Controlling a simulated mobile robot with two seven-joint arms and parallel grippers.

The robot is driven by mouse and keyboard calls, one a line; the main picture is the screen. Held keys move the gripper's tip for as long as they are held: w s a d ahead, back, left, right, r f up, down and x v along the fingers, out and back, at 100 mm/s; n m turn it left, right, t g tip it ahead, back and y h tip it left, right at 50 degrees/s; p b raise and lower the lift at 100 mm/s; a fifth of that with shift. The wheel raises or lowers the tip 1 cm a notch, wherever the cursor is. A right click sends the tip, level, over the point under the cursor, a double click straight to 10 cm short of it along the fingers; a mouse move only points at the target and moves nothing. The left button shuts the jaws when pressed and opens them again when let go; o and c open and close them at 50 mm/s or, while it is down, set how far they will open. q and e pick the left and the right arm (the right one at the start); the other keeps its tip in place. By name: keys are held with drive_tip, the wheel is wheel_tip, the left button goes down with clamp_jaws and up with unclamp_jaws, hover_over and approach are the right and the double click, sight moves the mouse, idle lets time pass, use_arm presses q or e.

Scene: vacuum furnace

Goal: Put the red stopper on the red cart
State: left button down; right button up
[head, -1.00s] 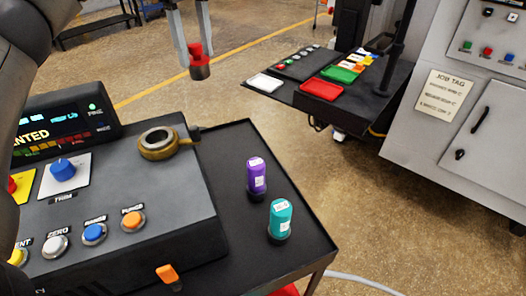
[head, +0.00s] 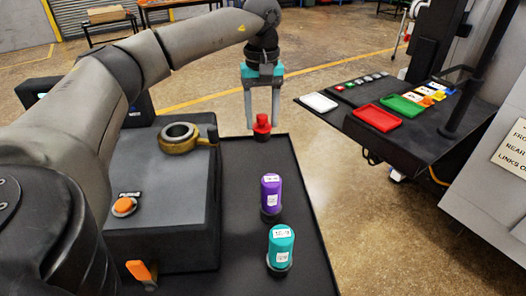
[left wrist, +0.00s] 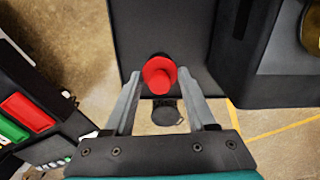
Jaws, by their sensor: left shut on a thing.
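The red stopper (head: 262,126), with a narrower top and a dark lower part, is between the fingertips of my left gripper (head: 263,118). The gripper is shut on it and points down. In the left wrist view the stopper (left wrist: 158,75) shows from above between the two grey fingers. It appears over the far edge of a cart with a black top (head: 245,215). I cannot tell its height above the top. No red part of this cart shows now. My right gripper is not in view.
A purple bottle (head: 271,195) and a teal bottle (head: 281,249) stand on the cart top. A dark control box (head: 175,205) with a brass ring (head: 180,138) fills its left side. A dark shelf with a red tray (head: 377,118) and a green tray (head: 402,104) is at right.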

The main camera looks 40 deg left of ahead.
sight(262, 116)
use_arm(q)
wheel_tip(262, 116, down, 9)
drive_tip(key=shift+f, duration=0.1)
idle(0.3)
drive_tip(key=shift+b, duration=0.3)
drive_tip(key=shift+c, duration=1.1)
unclamp_jaws()
drive_tip(key=shift+f, duration=0.1)
wheel_tip(262, 116, up, 12)
drive_tip(key=shift+r+p, duration=0.2)
drive_tip(key=shift+p, duration=0.2)
